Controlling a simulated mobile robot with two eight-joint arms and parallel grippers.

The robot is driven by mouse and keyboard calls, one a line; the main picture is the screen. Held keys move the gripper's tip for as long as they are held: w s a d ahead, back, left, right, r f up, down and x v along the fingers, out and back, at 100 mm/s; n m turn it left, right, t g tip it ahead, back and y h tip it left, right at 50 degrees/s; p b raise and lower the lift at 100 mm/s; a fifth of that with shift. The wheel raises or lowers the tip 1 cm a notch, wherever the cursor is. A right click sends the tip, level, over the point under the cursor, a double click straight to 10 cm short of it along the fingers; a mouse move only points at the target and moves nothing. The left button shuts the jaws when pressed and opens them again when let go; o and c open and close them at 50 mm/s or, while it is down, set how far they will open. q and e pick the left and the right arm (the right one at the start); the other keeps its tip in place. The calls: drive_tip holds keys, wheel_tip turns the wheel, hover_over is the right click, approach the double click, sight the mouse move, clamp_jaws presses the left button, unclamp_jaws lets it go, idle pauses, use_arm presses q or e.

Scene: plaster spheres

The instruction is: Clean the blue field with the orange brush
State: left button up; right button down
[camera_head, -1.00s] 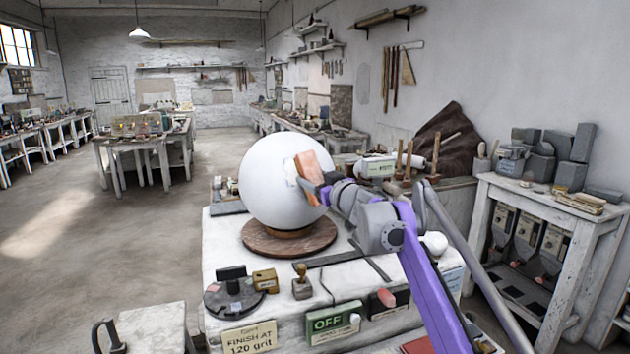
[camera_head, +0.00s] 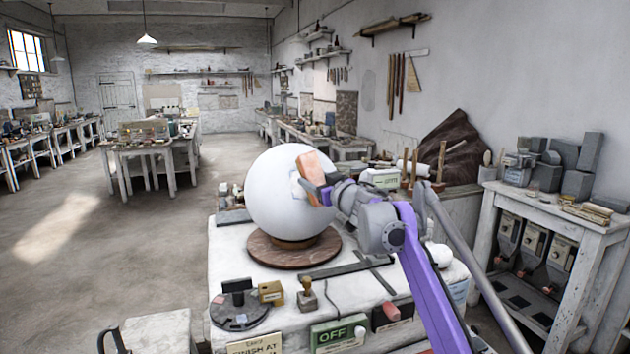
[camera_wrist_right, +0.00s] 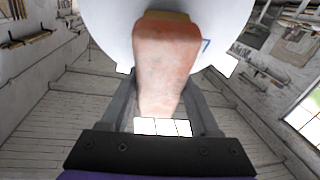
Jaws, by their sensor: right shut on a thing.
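A large white plaster sphere (camera_head: 285,215) stands on a round brown wooden base (camera_head: 268,255) on the white worktable. My right gripper (camera_head: 324,190) is shut on the orange brush (camera_head: 313,166), a salmon-coloured block, at the sphere's upper right side. In the wrist view the brush (camera_wrist_right: 165,65) lies between the two fingers, its far end at the white surface; I cannot tell whether it touches. A small blue mark (camera_wrist_right: 206,45) shows just right of the brush there. My left gripper is not in view.
The worktable holds a dark round tray (camera_head: 240,308), a small stamp (camera_head: 307,294), a green OFF sign (camera_head: 338,332) and a pink-ended block (camera_head: 390,314) at the front. A white shelf unit (camera_head: 545,220) stands at the right. Open floor (camera_head: 130,250) lies at the left.

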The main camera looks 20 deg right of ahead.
drive_tip(key=shift+s+d+f+b, duration=0.25)
drive_tip(key=shift+s+f+b, duration=0.15)
drive_tip(key=shift+s+f, duration=0.25)
drive_tip(key=shift+s+d+f, duration=0.1)
drive_tip(key=shift+s+f, duration=0.05)
drive_tip(key=shift+s, duration=0.3)
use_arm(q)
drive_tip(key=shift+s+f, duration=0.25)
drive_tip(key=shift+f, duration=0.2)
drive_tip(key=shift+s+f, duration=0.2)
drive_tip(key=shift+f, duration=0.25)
use_arm(e)
drive_tip(key=shift+w, duration=0.1)
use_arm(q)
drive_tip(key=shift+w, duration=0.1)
use_arm(e)
drive_tip(key=shift+w, duration=0.1)
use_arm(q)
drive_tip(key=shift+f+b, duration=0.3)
use_arm(e)
drive_tip(key=shift+s+d+r, duration=0.1)
drive_tip(key=shift+s+r, duration=0.2)
drive_tip(key=shift+s, duration=0.3)
drive_tip(key=shift+s+d+r, duration=0.1)
drive_tip(key=shift+s+r, duration=0.2)
drive_tip(key=shift+s, duration=0.3)
